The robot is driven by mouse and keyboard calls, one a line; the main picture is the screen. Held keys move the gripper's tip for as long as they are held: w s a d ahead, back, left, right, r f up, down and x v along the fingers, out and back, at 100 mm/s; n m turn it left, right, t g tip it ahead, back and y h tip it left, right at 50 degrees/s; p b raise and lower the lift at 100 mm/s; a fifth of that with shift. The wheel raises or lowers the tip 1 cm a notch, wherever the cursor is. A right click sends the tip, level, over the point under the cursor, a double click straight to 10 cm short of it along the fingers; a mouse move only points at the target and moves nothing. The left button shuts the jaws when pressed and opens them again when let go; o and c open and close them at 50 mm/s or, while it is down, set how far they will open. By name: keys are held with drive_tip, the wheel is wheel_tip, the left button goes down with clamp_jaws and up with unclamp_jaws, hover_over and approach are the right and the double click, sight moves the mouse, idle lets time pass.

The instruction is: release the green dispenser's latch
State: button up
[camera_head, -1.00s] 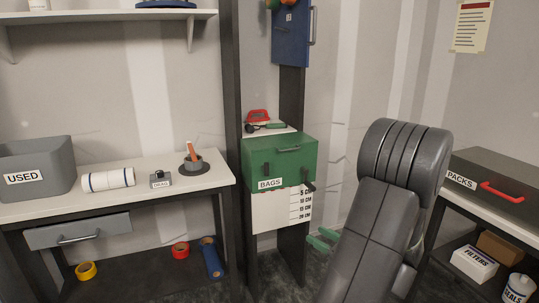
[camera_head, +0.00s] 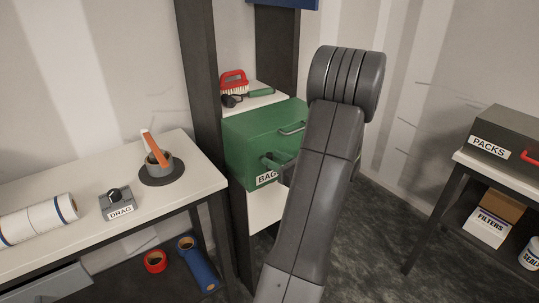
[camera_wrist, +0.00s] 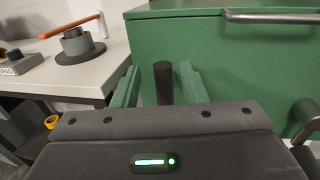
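The green dispenser (camera_head: 262,132), labelled BAGS, stands between dark posts and has a metal handle on its lid. It fills the right of the wrist view (camera_wrist: 240,60). A dark upright post (camera_wrist: 163,84), seemingly part of the latch at the dispenser's left front, stands between my gripper's green fingers. My gripper (camera_wrist: 158,72) is open around this post, with a gap on the left; I cannot tell whether the right finger touches it. A second dark lever on a round green mount (camera_wrist: 306,114) shows at the right edge. My arm hides the dispenser's right front in the head view.
A red brush (camera_head: 234,82) lies behind the dispenser. The PACKS box (camera_head: 508,140) stands on the right bench. Floor between is clear.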

sight(269, 154)
drive_tip(key=shift+x, duration=1.5)
drive_tip(key=shift+w+d, duration=0.1)
drive_tip(key=shift+w, duration=0.05)
clamp_jaws()
